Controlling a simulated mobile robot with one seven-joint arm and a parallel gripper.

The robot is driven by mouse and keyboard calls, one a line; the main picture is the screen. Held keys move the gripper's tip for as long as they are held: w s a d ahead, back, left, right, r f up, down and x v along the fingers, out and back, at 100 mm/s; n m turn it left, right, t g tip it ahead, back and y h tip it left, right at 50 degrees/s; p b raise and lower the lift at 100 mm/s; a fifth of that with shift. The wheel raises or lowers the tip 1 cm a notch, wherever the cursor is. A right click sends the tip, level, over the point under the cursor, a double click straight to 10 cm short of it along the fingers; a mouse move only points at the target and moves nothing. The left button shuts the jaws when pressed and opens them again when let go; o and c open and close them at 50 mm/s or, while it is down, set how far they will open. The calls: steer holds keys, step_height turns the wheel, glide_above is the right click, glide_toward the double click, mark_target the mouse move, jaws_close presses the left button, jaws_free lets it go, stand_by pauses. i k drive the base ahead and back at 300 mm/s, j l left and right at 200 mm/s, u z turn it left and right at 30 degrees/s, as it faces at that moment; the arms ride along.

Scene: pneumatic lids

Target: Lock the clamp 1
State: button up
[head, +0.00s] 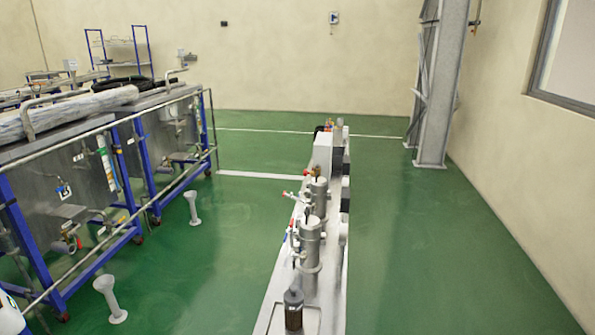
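I cannot pick out clamp 1 with certainty. Steel tanks in blue frames (140,168) stand at the left, with pipes and handles along their tops. A clear wrapped roll (65,112) lies across the top of the nearer tank and may hide parts of its lid. Small fittings on the lids are too small to tell whether any clamp is open or locked. My gripper is not in view.
A long narrow pale bench (282,290) with metal cylinders (309,243) and red-handled valves runs down the middle. White floor posts (109,298) stand by the tank railing. Green floor is clear on the right, near a steel column (438,90).

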mark_target(290, 196)
steer(key=j+z, duration=0.1)
steer(key=j, duration=0.4)
steer(key=k+j+z, duration=0.15)
steer(key=j, duration=0.4)
steer(key=i+j+z, duration=0.15)
steer(key=j, duration=0.35)
steer(key=j+z, duration=0.1)
steer(key=j, duration=0.4)
steer(key=i+j+z, duration=0.1)
steer(key=j, duration=0.25)
steer(key=i+j, duration=0.2)
steer(key=i+j+z, duration=0.15)
steer(key=j, duration=0.3)
steer(key=i+j, duration=0.35)
steer(key=j, duration=0.2)
steer(key=i+j, duration=0.15)
steer(key=i, duration=0.25)
steer(key=i+j+z, duration=0.1)
steer(key=i, duration=0.3)
steer(key=i+j, duration=0.15)
steer(key=i, duration=0.25)
